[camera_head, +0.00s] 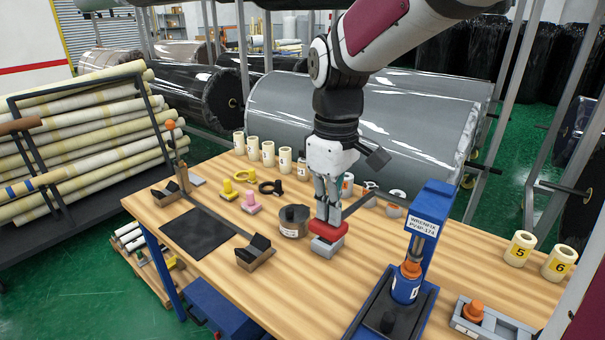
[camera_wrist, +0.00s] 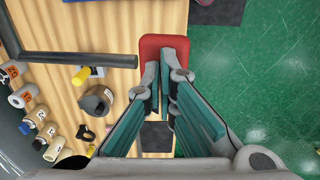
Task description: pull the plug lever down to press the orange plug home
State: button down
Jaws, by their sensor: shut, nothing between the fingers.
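A red grip (camera_head: 331,231) sits directly below my fingertips, above a small grey block (camera_head: 325,247). In the wrist view, a dark bar (camera_wrist: 80,58) runs to this red grip (camera_wrist: 165,43) and appears to be the lever. Part of a grey bar also shows behind my fingers in the head view. My gripper (camera_head: 328,219) is shut and empty. Its fingertips (camera_wrist: 166,70) overlap the red grip; I cannot tell whether they touch it. The orange plug (camera_head: 411,267) stands upright in the top of a blue-labelled roll (camera_head: 405,288) under the blue press column (camera_head: 431,210).
A dark round can (camera_head: 293,220) stands left of my gripper. Yellow and pink plugs (camera_head: 250,202) lie farther left, near a dark mat (camera_head: 190,235). White rolls (camera_head: 268,153) line the back edge. A tray (camera_head: 495,325) with another orange piece (camera_head: 474,309) stands front right.

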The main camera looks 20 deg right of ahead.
dwell(0.3)
jog(key=shift+w+d+f+b, duration=0.15)
jog(key=shift+f+b, duration=0.3)
jog(key=shift+f, duration=1)
jog(key=shift+d+f+b, duration=0.1)
jog(key=shift+f+b, duration=0.45)
jog(key=shift+f, duration=0.75)
jog(key=shift+w+d+f+b, duration=0.15)
jog(key=shift+f+b, duration=0.45)
jog(key=shift+f, duration=0.65)
